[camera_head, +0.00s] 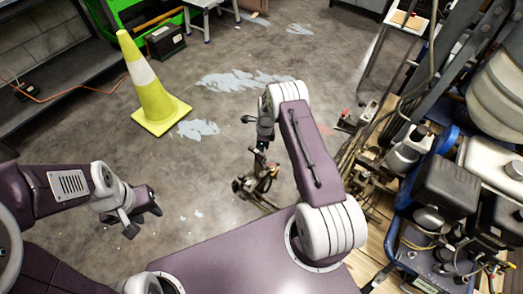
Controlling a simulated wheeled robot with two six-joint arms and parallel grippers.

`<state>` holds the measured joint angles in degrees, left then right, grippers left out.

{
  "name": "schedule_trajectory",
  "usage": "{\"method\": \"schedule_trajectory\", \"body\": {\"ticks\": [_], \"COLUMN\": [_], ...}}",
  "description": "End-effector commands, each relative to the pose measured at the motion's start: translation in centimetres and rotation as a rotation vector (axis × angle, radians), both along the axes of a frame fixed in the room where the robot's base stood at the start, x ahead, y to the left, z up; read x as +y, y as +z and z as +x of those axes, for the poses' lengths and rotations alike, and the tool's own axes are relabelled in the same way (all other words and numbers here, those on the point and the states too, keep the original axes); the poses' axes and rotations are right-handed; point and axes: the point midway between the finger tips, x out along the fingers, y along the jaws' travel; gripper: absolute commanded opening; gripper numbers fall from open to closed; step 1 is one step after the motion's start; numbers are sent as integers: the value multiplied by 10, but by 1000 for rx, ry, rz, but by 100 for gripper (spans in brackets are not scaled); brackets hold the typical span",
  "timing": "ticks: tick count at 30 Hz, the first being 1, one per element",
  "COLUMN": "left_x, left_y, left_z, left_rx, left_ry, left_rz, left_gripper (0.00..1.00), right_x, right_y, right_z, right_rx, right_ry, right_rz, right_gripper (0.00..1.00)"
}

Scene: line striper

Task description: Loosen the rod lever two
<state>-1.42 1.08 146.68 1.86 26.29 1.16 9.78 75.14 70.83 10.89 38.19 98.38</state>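The line striper (450,185) fills the right side of the head view, with dark housings, a white tank, hoses and cables. A small rod-like assembly (262,183) with dark fittings and a reddish part stands low, left of the striper and below my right gripper. I cannot pick out rod lever two among these parts. My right gripper (259,134) hangs just above that assembly; I cannot tell whether it touches it, and its fingers are seen too edge-on to judge. My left gripper (142,219) is open and empty over bare floor at the lower left, well away from the striper.
A yellow and white cone (154,88) stands on the concrete floor at the upper left. A dark battery-like box (165,41), a green cabinet (125,12) and a grey stool (207,10) are behind it. Light paint patches mark the floor, which is clear between cone and assembly.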

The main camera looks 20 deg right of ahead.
Motion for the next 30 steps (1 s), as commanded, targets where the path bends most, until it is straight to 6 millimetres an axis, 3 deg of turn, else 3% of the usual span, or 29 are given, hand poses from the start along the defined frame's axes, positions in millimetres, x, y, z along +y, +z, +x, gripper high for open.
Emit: {"method": "schedule_trajectory", "body": {"ticks": [17, 23, 30], "left_x": [0, 0, 0], "left_y": [14, 43, 36], "left_z": [0, 0, 0], "left_rx": [0, 0, 0], "left_ry": [0, 0, 0], "left_rz": [0, 0, 0], "left_gripper": [36, 36, 36], "right_x": [1, -19, -8], "right_y": [18, 47, 91], "right_z": [0, -9, 28], "right_rx": [-1, -2, -8], "right_ry": [-3, 1, 8], "right_rz": [3, 4, 3], "right_gripper": [0, 0, 0]}}
